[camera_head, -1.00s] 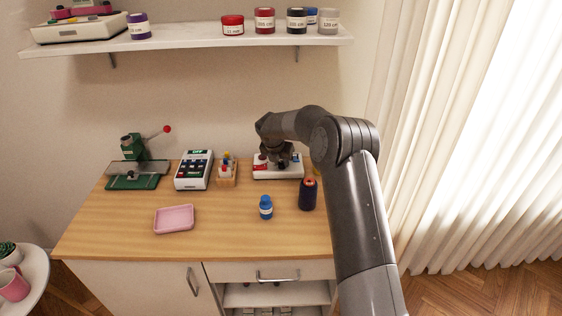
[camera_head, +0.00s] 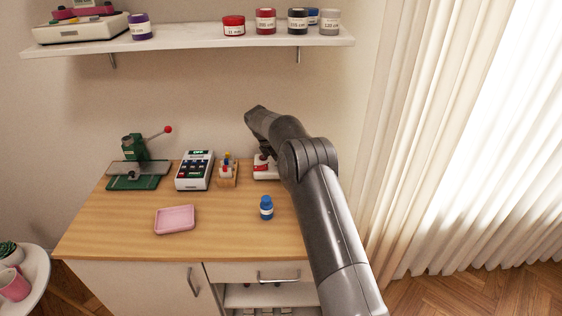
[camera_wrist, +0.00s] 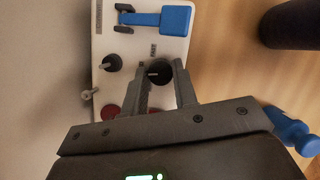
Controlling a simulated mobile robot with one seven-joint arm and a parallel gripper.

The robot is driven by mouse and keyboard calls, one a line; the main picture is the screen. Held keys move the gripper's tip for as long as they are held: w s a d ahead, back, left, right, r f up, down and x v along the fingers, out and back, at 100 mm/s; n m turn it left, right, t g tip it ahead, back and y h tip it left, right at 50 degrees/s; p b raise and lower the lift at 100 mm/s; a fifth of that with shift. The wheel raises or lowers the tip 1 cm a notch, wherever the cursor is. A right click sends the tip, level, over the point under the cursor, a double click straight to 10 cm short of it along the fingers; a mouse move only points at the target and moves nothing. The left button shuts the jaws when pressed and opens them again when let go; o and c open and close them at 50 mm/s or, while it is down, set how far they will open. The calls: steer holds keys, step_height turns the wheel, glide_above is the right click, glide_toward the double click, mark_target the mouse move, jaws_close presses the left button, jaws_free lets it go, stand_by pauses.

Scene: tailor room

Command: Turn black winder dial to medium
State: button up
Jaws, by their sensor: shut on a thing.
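The white winder (camera_wrist: 128,50) fills the top middle of the wrist view, with a blue lever and red round parts. In the head view the winder (camera_head: 262,172) is mostly hidden behind my arm. The black dial (camera_wrist: 158,74) is a round dark knob with a white pointer line, which points left in the wrist view. My gripper (camera_wrist: 161,72) is shut on this dial, one finger on each side. In the head view my gripper is mostly hidden by the arm.
A second dark knob (camera_wrist: 110,62) is on the winder close by. A wooden holder (camera_head: 227,178), a calculator-like device (camera_head: 194,171) and a green press (camera_head: 137,168) stand to the left. A shelf (camera_head: 190,44) hangs above.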

steer(key=shift+m, duration=0.6)
steer(key=o, duration=0.7)
steer(key=w+v, duration=0.1)
steer(key=v, duration=0.9)
steer(key=shift+s+a+r, duration=0.2)
steer(key=shift+s+r, duration=0.1)
steer(key=shift+r, duration=0.05)
